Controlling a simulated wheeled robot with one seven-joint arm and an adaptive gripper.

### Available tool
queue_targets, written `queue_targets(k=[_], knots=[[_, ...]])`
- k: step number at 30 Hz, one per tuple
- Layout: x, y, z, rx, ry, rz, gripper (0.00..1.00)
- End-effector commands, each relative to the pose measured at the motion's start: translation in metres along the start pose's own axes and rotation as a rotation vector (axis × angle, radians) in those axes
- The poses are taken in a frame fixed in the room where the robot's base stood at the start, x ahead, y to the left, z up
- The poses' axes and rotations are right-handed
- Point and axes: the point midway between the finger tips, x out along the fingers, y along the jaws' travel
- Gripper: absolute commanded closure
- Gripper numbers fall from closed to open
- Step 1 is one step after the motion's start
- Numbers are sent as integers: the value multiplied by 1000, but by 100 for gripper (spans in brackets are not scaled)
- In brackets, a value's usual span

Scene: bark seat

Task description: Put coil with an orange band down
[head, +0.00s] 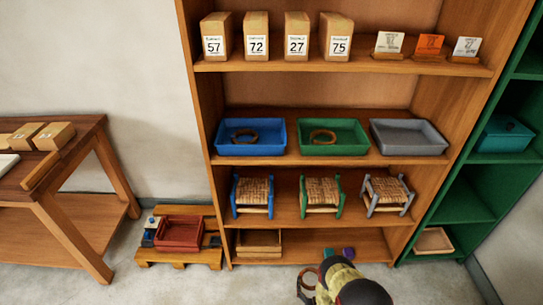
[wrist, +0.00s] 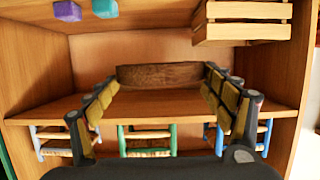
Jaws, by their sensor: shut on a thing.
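My gripper (wrist: 163,85) is shut on a brown coil (wrist: 160,75), which spans the gap between its fingers in the wrist view. In the head view the coil (head: 301,287) shows as a dark ring at the bottom, left of my gripper (head: 320,284), in front of the shelf unit's lowest level. My arm hides part of it. A small reddish patch shows near the coil there; I cannot tell if it is the orange band. Other coils lie in the blue tray (head: 221,149) and the green tray (head: 304,149). The grey tray (head: 410,148) looks empty.
Three woven stools stand below the trays: blue (head: 236,197), green (head: 340,197) and grey (head: 408,196). A wooden crate (head: 259,252) and purple block (head: 348,253) sit on the lowest level. A red tray (head: 179,242) rests on a pallet at left. Boxes and cards line the top shelf.

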Motion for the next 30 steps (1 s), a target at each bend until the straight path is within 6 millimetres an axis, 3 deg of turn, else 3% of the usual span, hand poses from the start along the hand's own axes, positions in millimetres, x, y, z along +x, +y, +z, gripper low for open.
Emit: queue_targets(k=[1, 15, 30], knots=[[-8, 0, -18, 0, 2, 0, 44], [-91, 0, -155, 0, 3, 0, 44], [-177, 0, -292, 0, 4, 0, 44]])
